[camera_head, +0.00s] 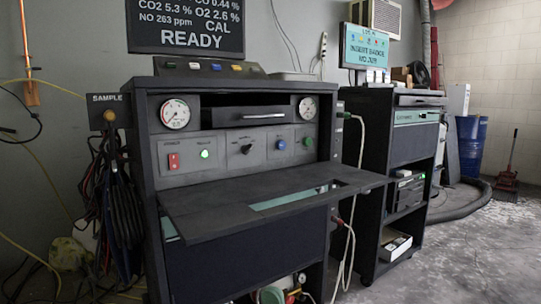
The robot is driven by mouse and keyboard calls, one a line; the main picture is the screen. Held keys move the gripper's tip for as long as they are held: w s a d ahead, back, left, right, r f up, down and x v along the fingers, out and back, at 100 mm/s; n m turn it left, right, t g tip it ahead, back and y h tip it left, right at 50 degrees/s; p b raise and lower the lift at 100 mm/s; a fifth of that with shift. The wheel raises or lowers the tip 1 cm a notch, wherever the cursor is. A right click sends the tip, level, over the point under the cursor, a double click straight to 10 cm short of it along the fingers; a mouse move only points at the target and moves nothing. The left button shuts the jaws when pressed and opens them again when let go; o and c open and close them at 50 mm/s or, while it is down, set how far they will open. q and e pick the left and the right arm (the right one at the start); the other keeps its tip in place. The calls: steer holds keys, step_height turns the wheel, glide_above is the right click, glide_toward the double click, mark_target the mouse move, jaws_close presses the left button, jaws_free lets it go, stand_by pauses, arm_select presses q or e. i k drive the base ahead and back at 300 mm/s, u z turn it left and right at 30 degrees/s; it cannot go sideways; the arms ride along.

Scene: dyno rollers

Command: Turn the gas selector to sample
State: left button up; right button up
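A dark analyser cabinet (238,201) stands in the middle of the head view. On its front panel is a small black rotary knob (246,149), which looks like the gas selector; its pointer seems tilted, but its labels are too small to read. A box with a SAMPLE sign (108,99) hangs at the cabinet's left, with a brass-coloured fitting (109,116) and dark hoses below. The wall display (186,27) reads CAL READY with gas values. Neither of my grippers is in view.
A shelf (270,197) juts out below the panel. A red switch (174,161), a blue button (281,144) and a green button (308,142) flank the knob. A second cabinet (394,183) stands at the right.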

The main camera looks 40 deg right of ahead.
mark_target(246, 150)
steer(key=z, duration=1)
steer(key=i, duration=0.95)
steer(key=u, duration=0.05)
